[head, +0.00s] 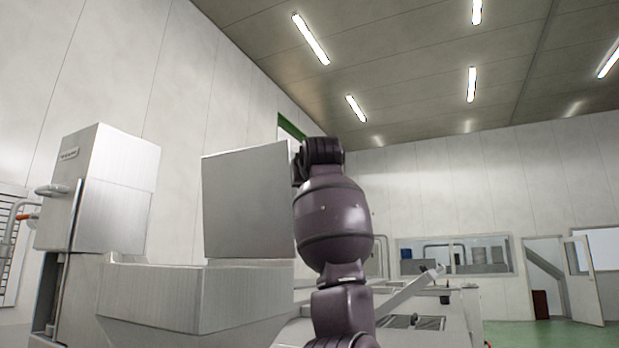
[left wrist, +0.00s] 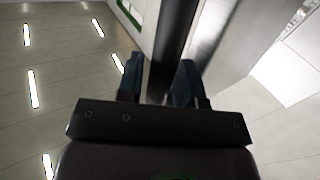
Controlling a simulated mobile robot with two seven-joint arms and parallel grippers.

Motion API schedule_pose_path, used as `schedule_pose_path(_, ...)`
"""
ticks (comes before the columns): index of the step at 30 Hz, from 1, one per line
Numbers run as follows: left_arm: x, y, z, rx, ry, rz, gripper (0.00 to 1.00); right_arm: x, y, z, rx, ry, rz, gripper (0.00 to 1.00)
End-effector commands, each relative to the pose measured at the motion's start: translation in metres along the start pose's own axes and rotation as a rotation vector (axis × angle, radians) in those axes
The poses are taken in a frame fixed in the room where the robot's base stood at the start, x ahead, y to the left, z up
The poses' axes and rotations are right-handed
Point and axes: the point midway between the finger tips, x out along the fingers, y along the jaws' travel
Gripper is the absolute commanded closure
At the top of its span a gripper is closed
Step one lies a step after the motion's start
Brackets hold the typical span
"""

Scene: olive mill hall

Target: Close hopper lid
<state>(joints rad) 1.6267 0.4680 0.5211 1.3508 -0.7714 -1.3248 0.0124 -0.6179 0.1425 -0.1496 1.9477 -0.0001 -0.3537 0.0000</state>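The hopper (head: 195,300) is a pale metal box with sloping sides, at the lower left of the head view. Its lid (head: 247,205) is a flat square metal panel standing nearly upright at the hopper's back. My left gripper (head: 300,163) is at the lid's upper right edge, mostly hidden behind my dark arm. In the left wrist view its blue fingers (left wrist: 157,85) stand on either side of a dark bar (left wrist: 172,45), apparently the lid's handle, and look shut on it. The exact contact is partly hidden. My right gripper is in neither view.
A tall metal cabinet (head: 110,195) with a pipe stands left of the hopper. A long machine (head: 425,310) with a slanted bar lies to the right. Farther back are a window (head: 455,256) and an open door (head: 582,280). Green floor at the far right is clear.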

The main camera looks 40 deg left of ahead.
Motion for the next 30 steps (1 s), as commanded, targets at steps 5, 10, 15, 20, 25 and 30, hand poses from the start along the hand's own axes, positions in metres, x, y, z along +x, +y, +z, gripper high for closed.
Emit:
schedule_pose_path(5,0.0023,-0.0003,0.0002,0.0,0.0,0.0,0.66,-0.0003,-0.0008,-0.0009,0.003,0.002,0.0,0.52)
schedule_pose_path(10,0.002,-0.0002,0.0002,0.0,0.0,0.0,0.71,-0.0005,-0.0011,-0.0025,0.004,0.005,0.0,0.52)
schedule_pose_path(15,0.0019,-0.0002,0.0001,0.0,0.0,0.0,0.97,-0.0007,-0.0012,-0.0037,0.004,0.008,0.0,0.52)
schedule_pose_path(20,0.0018,-0.0001,0.0001,0.0,0.0,0.0,1.0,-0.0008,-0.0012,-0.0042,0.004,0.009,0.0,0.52)
schedule_pose_path(25,0.0003,-0.0012,0.0007,-0.005,0.007,0.001,1.0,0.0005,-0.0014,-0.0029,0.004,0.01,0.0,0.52)
schedule_pose_path(30,-0.0063,-0.0061,0.0029,-0.026,0.042,0.003,1.0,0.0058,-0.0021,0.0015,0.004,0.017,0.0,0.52)
